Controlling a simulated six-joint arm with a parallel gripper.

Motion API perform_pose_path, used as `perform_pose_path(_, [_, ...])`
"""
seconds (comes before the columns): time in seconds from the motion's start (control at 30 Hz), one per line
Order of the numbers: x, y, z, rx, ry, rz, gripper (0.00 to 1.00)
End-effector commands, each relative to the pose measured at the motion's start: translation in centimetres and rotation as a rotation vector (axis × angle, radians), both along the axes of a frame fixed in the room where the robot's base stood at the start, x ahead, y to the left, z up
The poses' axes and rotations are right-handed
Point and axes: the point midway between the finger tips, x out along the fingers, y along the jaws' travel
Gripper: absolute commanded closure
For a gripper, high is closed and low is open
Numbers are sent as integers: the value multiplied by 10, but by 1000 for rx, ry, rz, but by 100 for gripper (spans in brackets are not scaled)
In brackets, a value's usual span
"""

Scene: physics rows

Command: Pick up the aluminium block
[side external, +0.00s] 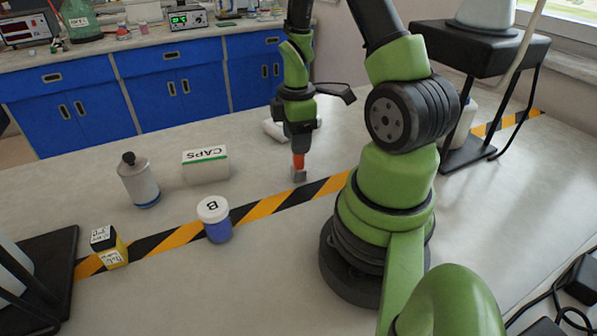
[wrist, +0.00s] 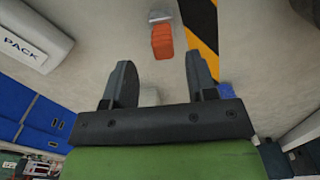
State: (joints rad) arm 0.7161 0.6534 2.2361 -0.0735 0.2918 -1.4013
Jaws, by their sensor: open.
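A small silver-grey block (side external: 299,176), which looks like the aluminium block, rests on the bench at the edge of the striped tape. It also shows at the top of the wrist view (wrist: 160,16). An orange block (side external: 298,160) is right beside it; in the wrist view the orange block (wrist: 162,42) lies between it and my fingers. My gripper (side external: 300,148) points down above the orange block. In the wrist view my gripper (wrist: 159,65) is open, with nothing held between the fingers. The exact height above the blocks is unclear.
A white PACK box (wrist: 32,36) lies left in the wrist view. A blue-and-white jar (side external: 215,220), a CAPS box (side external: 205,165), a bottle (side external: 138,180) and a yellow-black cube (side external: 109,246) stand left of the gripper. A black stand (side external: 480,50) is at right. Bench between is clear.

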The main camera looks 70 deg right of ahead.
Motion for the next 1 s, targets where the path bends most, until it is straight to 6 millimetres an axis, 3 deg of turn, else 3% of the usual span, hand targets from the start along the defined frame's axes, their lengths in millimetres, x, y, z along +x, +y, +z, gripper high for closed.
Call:
perform_pose_path(0.47, [-5,2,-52,2,3,-2,48])
perform_pose_path(0.77, [-5,1,-57,-1,-1,-1,48])
perform_pose_path(0.8, [-5,1,-57,0,0,-1,50])
perform_pose_path(0.87, [-5,2,-57,0,0,-1,64])
perform_pose_path(1.0, [-5,2,-56,0,0,-1,96])
